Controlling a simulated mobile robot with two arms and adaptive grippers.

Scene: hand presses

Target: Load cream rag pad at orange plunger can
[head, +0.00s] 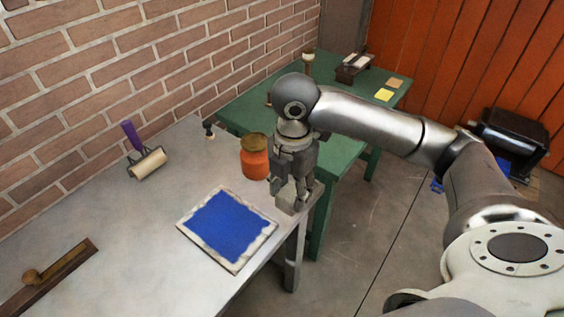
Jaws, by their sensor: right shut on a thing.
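The orange plunger can (255,163) stands upright on the grey metal table, with a brownish-gold top. My right gripper (296,203) points down just right of the can, near the table's right corner, apart from it. My left gripper is not in view.
A blue plate with a pale border (231,228) lies in front of the can. A purple-handled roller (149,163) and a wooden bar (45,277) lie left. A green table (240,107) behind holds yellow and tan squares. A brick wall bounds the left.

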